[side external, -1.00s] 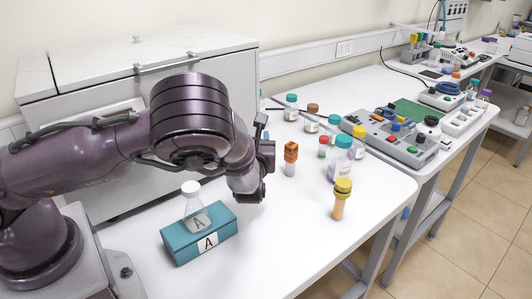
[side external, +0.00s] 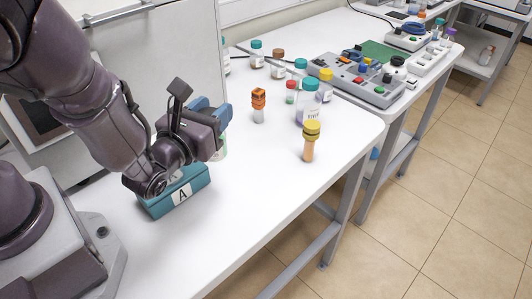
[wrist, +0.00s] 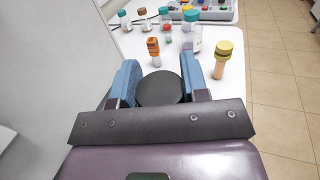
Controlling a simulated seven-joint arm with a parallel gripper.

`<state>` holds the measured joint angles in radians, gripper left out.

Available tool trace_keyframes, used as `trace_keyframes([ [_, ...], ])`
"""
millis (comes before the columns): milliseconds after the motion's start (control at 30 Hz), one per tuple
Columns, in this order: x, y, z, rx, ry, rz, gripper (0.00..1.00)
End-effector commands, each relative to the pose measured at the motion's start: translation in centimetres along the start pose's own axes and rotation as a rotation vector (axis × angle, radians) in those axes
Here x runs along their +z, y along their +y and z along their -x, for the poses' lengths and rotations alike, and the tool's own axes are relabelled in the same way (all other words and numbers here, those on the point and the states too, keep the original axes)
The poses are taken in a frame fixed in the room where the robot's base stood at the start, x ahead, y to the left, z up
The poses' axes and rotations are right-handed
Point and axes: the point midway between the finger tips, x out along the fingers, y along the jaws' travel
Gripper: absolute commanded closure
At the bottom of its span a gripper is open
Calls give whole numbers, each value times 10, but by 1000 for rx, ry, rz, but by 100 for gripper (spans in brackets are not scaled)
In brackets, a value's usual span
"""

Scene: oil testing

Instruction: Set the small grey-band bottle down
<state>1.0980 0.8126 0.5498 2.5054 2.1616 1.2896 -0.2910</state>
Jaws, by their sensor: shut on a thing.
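My gripper (side external: 214,114) has blue fingers and is low over the white bench, beside the teal block marked A. In the wrist view my gripper (wrist: 160,77) is shut on a bottle with a round dark grey cap (wrist: 160,90). The cap hides the body below it. In the side view a pale bottle body with some green (side external: 221,149) shows just below the fingers, mostly hidden by my gripper. I cannot see a grey band, nor whether its base touches the bench.
The teal block (side external: 190,186) lies just left of my gripper, partly covered by my arm. An orange-capped vial (side external: 259,106), a large teal-capped bottle (side external: 309,103) and a yellow-capped tube (side external: 309,142) stand to the right. The front bench surface (side external: 262,185) is clear.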

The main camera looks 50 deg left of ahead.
Motion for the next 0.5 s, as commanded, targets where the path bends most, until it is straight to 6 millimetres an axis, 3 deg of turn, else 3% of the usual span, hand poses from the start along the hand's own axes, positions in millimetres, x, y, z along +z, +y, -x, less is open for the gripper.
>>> trace_keyframes([
  [333, -37, -39, -74, -2, -5, -2, 100],
  [500, -70, -51, -97, -1, -3, -4, 100],
])
